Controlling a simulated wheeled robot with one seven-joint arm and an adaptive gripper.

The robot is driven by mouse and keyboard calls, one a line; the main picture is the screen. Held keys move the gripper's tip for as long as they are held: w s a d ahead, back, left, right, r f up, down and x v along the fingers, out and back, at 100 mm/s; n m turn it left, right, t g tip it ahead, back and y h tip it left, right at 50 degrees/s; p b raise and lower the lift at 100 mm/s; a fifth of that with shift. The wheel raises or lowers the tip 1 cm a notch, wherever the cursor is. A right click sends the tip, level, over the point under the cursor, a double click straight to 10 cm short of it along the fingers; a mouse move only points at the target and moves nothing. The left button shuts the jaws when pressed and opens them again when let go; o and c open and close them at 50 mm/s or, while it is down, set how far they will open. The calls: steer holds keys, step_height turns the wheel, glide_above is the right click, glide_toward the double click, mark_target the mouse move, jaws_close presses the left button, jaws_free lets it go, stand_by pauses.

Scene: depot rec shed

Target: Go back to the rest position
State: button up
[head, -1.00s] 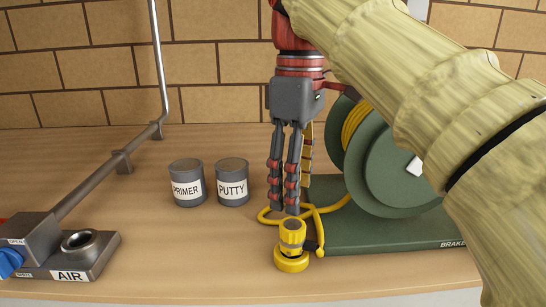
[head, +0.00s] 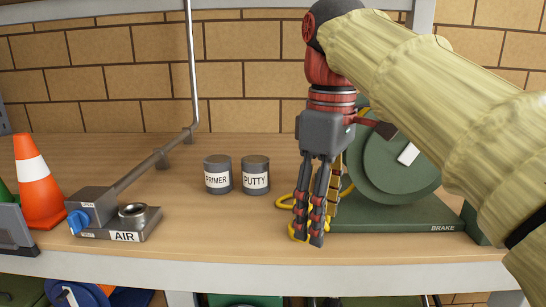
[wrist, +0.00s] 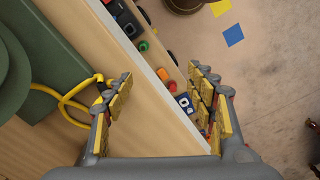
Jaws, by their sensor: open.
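My gripper (head: 315,238) points down near the bench's front edge, in front of the green hose reel (head: 375,175), its fingers apart and empty. In the wrist view my gripper (wrist: 165,95) shows its fingers spread, with the bench edge and floor between them. The yellow hose (head: 284,202) lies on the bench beside the reel. It also shows in the wrist view (wrist: 66,112), left of the fingers. My fingers mostly hide the yellow hose end in the head view.
Cans marked PRIMER (head: 217,180) and PUTTY (head: 256,181) stand left of my gripper. An AIR fitting (head: 133,222) with a blue knob and an orange cone (head: 36,190) are farther left. The bench (head: 235,225) is clear in front of the cans. Lower shelves hold several items.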

steer(key=s+d+f+m+t+b, duration=0.1)
steer(key=s+d+f+m+b, duration=0.2)
steer(key=f+b, duration=0.6)
steer(key=s+d+f+m+t+b, duration=0.2)
steer(key=f+b, duration=0.7)
steer(key=f, duration=1.9)
steer(key=s+d+f+m+t+b, duration=0.2)
steer(key=s+d+f+m+b, duration=0.4)
steer(key=f, duration=1.3)
steer(key=s+b, duration=0.1)
steer(key=b, duration=0.2)
